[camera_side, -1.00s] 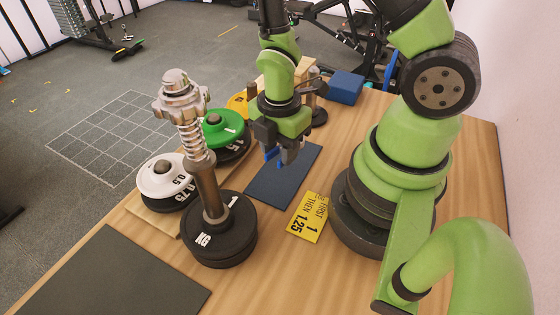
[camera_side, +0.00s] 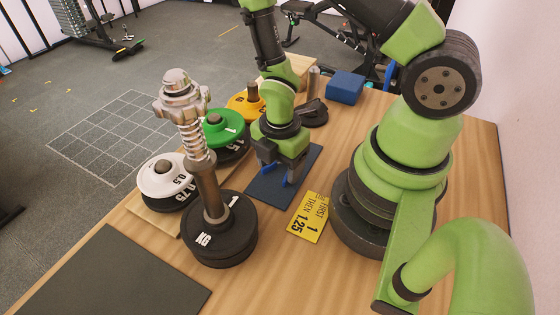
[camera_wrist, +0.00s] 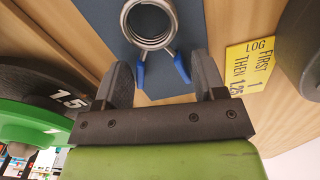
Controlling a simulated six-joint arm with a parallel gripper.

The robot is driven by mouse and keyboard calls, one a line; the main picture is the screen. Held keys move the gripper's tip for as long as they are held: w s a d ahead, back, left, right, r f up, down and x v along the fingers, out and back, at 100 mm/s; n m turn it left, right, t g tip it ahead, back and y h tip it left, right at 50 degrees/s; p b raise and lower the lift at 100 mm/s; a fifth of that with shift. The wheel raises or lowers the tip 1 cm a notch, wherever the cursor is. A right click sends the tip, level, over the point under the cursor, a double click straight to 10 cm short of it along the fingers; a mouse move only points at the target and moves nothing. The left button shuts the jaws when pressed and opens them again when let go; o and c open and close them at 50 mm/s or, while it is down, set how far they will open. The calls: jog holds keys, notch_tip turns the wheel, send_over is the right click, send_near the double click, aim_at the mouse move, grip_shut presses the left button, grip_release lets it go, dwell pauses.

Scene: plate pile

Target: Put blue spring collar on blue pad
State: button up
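The blue spring collar (camera_wrist: 151,42) is a metal coil with two blue handles, seen over the blue pad (camera_wrist: 107,19) in the wrist view. Its ring is face-up and looks to be lying on the pad. In the side view my gripper (camera_side: 277,176) is low over the dark blue pad (camera_side: 262,192). There the ring is hidden behind the gripper and only bits of blue handle show.
A post with a chrome collar and spring rises from black plates (camera_side: 222,245) at left. White (camera_side: 166,178), green (camera_side: 222,130) and yellow (camera_side: 240,104) plate stacks stand beyond. A yellow card (camera_side: 308,218) lies right of the pad; a blue block (camera_side: 345,88) sits behind.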

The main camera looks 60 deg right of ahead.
jog(key=shift+r, duration=0.1)
jog(key=s+a+r+m+t+y, duration=0.1)
jog(key=s+r+m+t, duration=0.1)
jog(key=r+m, duration=0.8)
jog(key=s+a+r+m+t+y, duration=0.1)
jog(key=r+m+t, duration=0.4)
jog(key=r, duration=1.5)
jog(key=s+a+m, duration=0.1)
jog(key=s+m, duration=0.1)
jog(key=m, duration=0.3)
jog(key=shift+s, duration=0.25)
